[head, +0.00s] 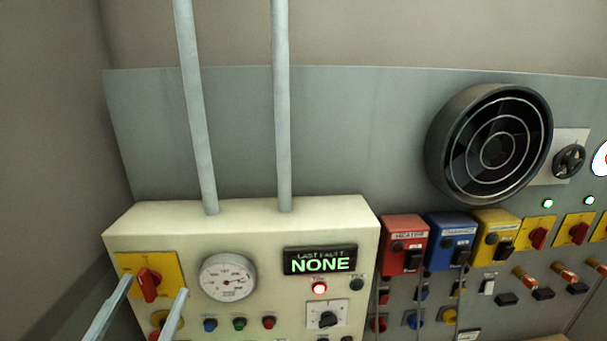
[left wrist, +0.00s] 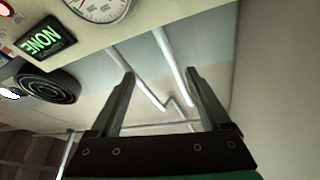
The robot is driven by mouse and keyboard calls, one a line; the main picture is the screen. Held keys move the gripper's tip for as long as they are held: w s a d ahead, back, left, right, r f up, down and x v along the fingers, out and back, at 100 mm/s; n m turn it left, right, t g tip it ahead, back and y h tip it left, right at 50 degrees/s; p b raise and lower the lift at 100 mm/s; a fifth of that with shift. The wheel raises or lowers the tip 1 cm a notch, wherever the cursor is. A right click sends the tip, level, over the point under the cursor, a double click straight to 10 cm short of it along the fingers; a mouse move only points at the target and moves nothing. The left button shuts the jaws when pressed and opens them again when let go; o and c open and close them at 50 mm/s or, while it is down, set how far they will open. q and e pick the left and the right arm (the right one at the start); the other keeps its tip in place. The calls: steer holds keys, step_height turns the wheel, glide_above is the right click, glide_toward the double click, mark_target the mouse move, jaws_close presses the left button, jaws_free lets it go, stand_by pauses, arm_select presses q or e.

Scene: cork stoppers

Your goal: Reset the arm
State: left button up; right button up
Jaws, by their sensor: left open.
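My left gripper (head: 155,286) is at the lower left of the head view, with its two pale fingers apart and nothing between them. It is in front of the cream control box (head: 262,226), near the red rotary switch (head: 149,284) on its yellow plate. In the head view I cannot tell whether a finger touches the box. In the left wrist view the open fingers (left wrist: 160,72) point toward the grey pipes and wall, with an empty gap. My right gripper is not in view. No cork stoppers show.
The box carries a round gauge (head: 228,277) and a green "NONE" display (head: 320,260). Two grey pipes (head: 283,120) rise from its top. A round dark fan (head: 490,145) and red, blue and yellow switch boxes (head: 449,240) stand to the right.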

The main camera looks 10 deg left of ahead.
arm_select(q)
steer(key=s+d+r+n+t+p, duration=0.1)
steer(key=s+d+r, duration=0.1)
steer(key=r, duration=0.6)
steer(key=s+d+r+n+t+h, duration=0.1)
steer(key=s+r+t, duration=0.1)
steer(key=r, duration=0.7)
steer(key=s+d+r+n+t+h+p, duration=0.1)
steer(key=s+r, duration=0.3)
steer(key=r, duration=0.5)
steer(key=shift+d+t+p, duration=0.35)
steer(key=shift+d+t, duration=0.25)
steer(key=shift+d, duration=0.2)
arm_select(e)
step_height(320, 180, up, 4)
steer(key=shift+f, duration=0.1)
arm_select(q)
steer(key=shift+w, duration=0.1)
